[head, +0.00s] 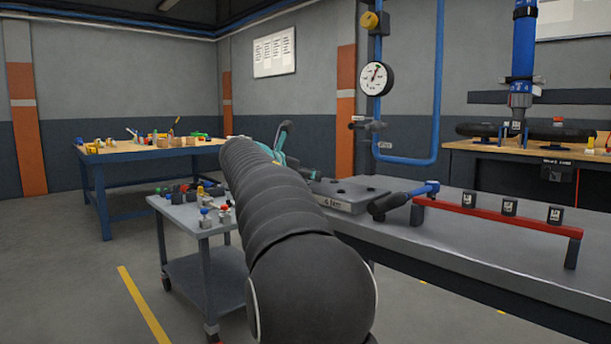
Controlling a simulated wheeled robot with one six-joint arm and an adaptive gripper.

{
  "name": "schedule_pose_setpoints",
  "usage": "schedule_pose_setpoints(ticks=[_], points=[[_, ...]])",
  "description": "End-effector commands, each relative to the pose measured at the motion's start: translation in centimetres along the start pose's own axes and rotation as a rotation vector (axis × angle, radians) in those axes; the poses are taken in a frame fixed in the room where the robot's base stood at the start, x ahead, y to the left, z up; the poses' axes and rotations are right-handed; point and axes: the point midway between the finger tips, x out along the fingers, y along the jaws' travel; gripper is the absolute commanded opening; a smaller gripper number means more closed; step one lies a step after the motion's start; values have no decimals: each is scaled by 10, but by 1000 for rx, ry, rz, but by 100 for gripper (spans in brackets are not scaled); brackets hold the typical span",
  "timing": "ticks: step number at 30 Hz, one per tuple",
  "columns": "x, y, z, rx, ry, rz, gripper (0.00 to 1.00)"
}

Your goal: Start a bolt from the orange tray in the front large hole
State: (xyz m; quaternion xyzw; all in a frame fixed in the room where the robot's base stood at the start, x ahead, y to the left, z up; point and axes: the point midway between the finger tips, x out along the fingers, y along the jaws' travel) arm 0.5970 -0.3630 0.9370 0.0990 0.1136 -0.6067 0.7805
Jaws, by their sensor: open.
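A grey metal plate (352,204) lies on the grey bench to the right of my arm. Dark holes show in its top, and it has lettering on its front edge. It is too small here to tell which hole is the front large one. No orange tray and no bolt can be made out. My black arm runs up the middle of the view and hides part of the bench behind it.
A black-handled wrench (390,203) with a blue end lies beside the plate. A red rail (490,215) with several black sockets stands to its right. A small grey cart (190,215) with coloured parts is left of my arm. A blue table (150,152) stands behind.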

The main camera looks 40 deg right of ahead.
Motion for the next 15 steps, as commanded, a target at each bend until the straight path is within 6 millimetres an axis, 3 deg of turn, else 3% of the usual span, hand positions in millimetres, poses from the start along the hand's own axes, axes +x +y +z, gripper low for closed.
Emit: schedule_pose_setpoints(ticks=[8, 15], points=[[-19, 0, 2, 1, -2, 3, 48], [-66, 1, 1, 0, -2, 5, 48]])
